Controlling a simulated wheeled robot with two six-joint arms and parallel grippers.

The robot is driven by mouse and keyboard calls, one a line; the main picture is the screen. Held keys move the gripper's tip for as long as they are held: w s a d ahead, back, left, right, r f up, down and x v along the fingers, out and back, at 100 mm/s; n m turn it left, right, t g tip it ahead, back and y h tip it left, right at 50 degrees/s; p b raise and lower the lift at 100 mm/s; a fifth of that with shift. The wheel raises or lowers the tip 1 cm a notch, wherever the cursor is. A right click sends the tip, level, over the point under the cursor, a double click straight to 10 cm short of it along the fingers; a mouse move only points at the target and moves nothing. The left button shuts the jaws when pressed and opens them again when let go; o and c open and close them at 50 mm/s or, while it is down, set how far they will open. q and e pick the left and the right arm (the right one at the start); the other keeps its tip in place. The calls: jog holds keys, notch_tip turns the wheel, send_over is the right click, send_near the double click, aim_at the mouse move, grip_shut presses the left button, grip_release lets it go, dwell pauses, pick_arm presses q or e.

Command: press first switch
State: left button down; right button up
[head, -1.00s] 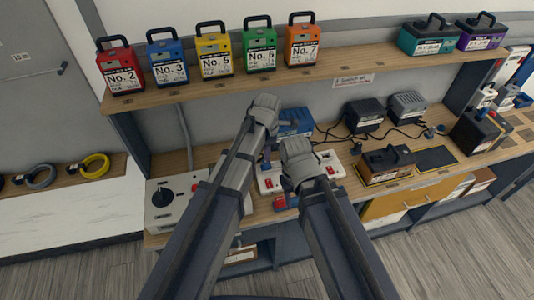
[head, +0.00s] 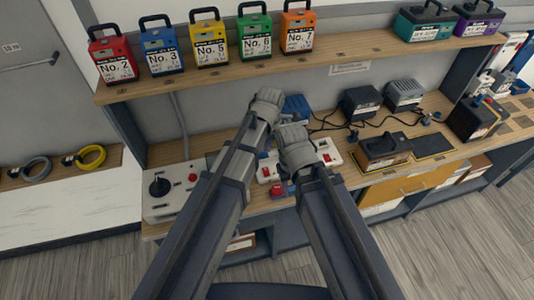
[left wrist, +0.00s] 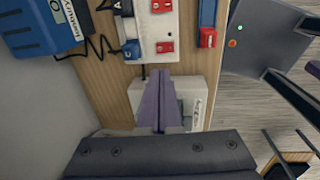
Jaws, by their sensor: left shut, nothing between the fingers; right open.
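A white panel with red switches (head: 329,153) lies on the bench, partly hidden behind my arms. In the left wrist view the panel (left wrist: 146,30) shows at the top, with several red switches (left wrist: 164,47) on it. My left gripper (left wrist: 163,80) is shut and empty; its fingertips are just below the panel in that view, over a white box (left wrist: 197,95). I cannot tell its height above them. In the head view its fingers are hidden behind its wrist. My right gripper (head: 295,145) is over the panel, its fingers mostly hidden.
A control box with a black knob (head: 172,190) stands at left. A red-and-blue part (left wrist: 207,37) lies at the panel's right in the wrist view. A blue unit (left wrist: 42,27) is beside the wall. Numbered batteries (head: 209,42) stand on the shelf above.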

aim_at(266, 170)
pick_arm(q)
jog(key=f+b, duration=0.4)
jog(key=w+f+b, duration=0.1)
jog(key=f+b, duration=0.3)
jog(key=f, duration=0.1)
jog(key=f+b, duration=0.4)
jog(key=b, duration=0.1)
jog(key=shift+w+a+f, duration=0.25)
jog(key=shift+w+f, duration=0.05)
jog(key=shift+f, duration=0.1)
jog(key=shift+w+f+b, duration=0.1)
jog(key=shift+f+b, duration=0.15)
jog(key=shift+b, duration=0.25)
jog(key=shift+r, duration=0.25)
jog(key=shift+s, duration=0.2)
jog(key=shift+s+d+p, duration=0.15)
jog(key=shift+s+p, duration=0.15)
jog(key=shift+s, duration=0.25)
jog(key=shift+s+d, duration=0.1)
jog(key=shift+s, duration=0.05)
